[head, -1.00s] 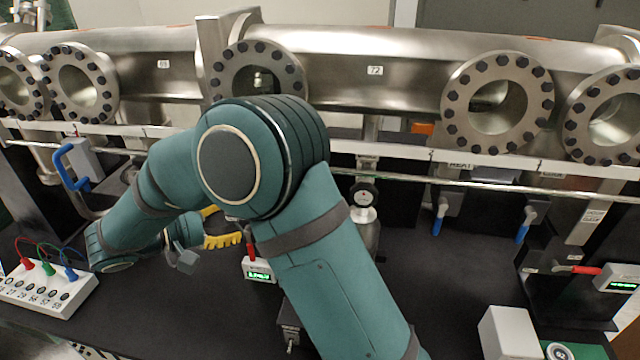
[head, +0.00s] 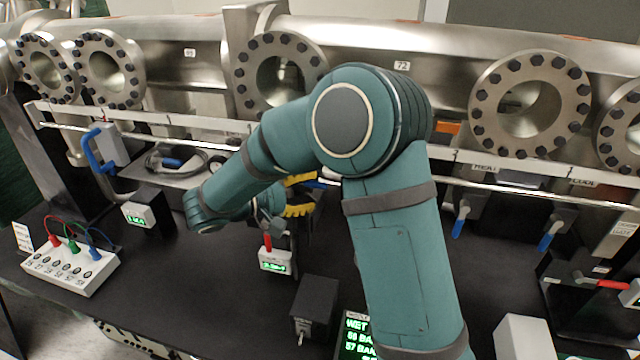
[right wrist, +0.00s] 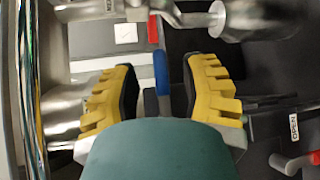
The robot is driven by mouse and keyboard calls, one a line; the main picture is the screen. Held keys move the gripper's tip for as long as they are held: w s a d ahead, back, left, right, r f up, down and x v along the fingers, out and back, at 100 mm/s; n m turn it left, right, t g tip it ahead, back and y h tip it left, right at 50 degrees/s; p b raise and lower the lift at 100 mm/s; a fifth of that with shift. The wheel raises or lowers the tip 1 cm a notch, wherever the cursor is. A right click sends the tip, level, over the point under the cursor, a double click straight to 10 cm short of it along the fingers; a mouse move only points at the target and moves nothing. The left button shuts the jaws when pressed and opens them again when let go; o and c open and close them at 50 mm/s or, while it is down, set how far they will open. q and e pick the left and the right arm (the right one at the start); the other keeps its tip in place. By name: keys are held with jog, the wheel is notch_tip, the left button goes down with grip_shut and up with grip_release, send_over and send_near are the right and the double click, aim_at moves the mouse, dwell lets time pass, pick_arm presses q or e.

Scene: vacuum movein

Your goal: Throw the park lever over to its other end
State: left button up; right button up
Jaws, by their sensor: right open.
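My right gripper (head: 303,196) has yellow padded fingers and is open, behind my green forearm in the head view. In the right wrist view the open right gripper (right wrist: 160,78) has a lever with a blue handle (right wrist: 161,72) between its fingers, with gaps on both sides. A bit of this blue handle (head: 315,184) shows by the fingers in the head view. No readable label marks it as the park lever, so I cannot tell for sure that it is. Its base is mostly hidden by my arm. My left gripper is out of view.
A red lever with a green display (head: 275,262) stands just below the gripper. Two blue levers (head: 461,220) (head: 547,236) hang to the right under a steel rail. A white socket box (head: 72,268) with cables sits at left. Flanged steel pipes run behind.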

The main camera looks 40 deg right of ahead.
jog(key=shift+s+d+f, duration=0.1)
jog(key=shift+d, duration=0.65)
jog(key=shift+s+d+f, duration=0.1)
jog(key=shift+d, duration=0.6)
jog(key=shift+w, duration=0.1)
grip_shut()
